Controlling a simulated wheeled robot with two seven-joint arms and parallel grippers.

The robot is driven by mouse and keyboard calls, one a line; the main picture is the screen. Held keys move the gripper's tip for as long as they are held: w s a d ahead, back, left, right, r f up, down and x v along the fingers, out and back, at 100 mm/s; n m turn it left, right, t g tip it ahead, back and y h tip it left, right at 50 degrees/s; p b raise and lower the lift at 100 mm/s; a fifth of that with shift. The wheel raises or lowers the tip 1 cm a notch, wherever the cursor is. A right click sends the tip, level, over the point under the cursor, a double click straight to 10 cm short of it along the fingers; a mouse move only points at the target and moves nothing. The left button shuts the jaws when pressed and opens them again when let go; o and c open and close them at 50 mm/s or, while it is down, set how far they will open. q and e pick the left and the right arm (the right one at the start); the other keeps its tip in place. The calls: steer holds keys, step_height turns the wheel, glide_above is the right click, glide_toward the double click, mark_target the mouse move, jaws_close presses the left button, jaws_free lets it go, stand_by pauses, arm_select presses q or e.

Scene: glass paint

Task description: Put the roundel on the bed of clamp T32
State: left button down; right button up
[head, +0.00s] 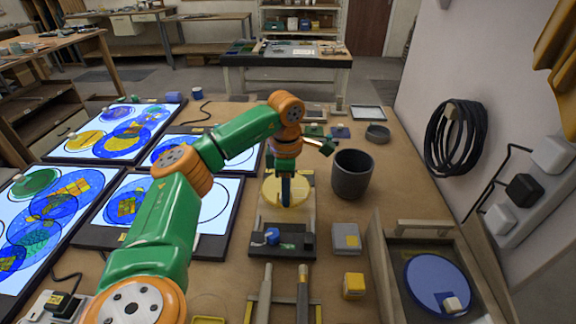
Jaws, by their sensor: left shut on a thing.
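A pale yellow roundel (272,190) is at my left gripper (286,198), over the pale bed of a clamp (268,214) in the middle of the bench. My left gripper points down and is shut on the roundel. The gripper and wrist hide part of the roundel, and I cannot tell whether it touches the bed. The clamp has a dark front base with a blue knob (272,236). Its label is not readable here, so I cannot confirm T32. My right gripper is not in view.
A dark grey pot (352,174) stands close right of the clamp. Light panels (209,219) with coloured glass lie to the left. A grey box (346,238), a yellow block (353,286) and a tray holding a blue disc (437,284) are at right.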

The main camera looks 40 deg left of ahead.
arm_select(q)
steer(key=shift+w+a+f+p, duration=0.15)
steer(key=shift+f+p, duration=0.1)
steer(key=shift+f, duration=0.85)
steer(key=shift+w+d+f+p, duration=0.1)
steer(key=shift+w+f+p, duration=0.1)
steer(key=shift+f, duration=0.85)
steer(key=c, duration=0.7)
jaws_free()
steer(key=shift+r, duration=0.1)
step_height(320, 180, up, 12)
steer(key=shift+r, duration=0.2)
steer(key=shift+f, duration=0.1)
